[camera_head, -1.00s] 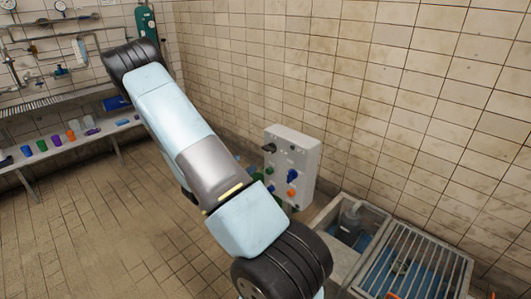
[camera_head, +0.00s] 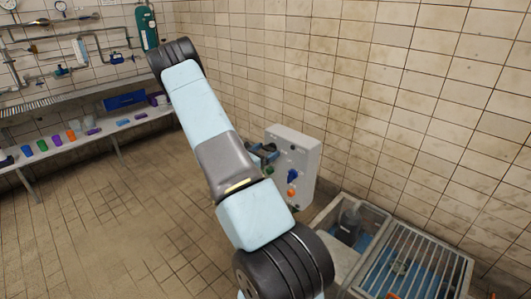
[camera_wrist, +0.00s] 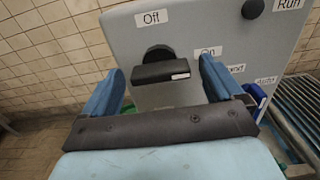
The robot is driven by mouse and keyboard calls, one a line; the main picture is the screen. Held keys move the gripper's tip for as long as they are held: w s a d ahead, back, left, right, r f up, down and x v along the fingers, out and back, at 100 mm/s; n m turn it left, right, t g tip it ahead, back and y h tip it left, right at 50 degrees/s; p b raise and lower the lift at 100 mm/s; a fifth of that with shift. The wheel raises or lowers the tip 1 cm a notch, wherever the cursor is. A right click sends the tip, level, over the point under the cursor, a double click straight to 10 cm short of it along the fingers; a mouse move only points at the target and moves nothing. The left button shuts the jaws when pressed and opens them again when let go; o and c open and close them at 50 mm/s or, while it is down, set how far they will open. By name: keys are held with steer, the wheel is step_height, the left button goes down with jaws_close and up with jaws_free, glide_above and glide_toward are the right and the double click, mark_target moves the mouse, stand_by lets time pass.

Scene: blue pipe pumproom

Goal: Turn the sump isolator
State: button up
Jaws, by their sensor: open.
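The grey control box (camera_head: 304,178) stands by the tiled wall; its face also fills much of the wrist view (camera_wrist: 120,38). A black rotary handle (camera_wrist: 160,70), which I take as the sump isolator, sits on it between labels "Off" above and "On" to the right. Its bar lies roughly level in the wrist view. My gripper (camera_wrist: 161,76) is open, with one blue finger on each side of the handle. Gaps show on both sides. In the head view my gripper (camera_head: 262,154) is at the box's upper left and hides the handle.
A blue knob (camera_head: 292,176) and an orange button (camera_head: 291,192) are lower on the box. A black knob (camera_wrist: 253,8) near "Run" is at the wrist view's top right. A grated sump (camera_head: 412,262) lies at right; a bench (camera_head: 75,140) is at left.

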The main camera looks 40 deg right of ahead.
steer(key=shift+d, duration=0.1)
steer(key=shift+c, duration=0.2)
steer(key=c, duration=0.9)
steer(key=shift+a, duration=0.2)
steer(key=shift+c, duration=0.6)
steer(key=shift+d, duration=0.1)
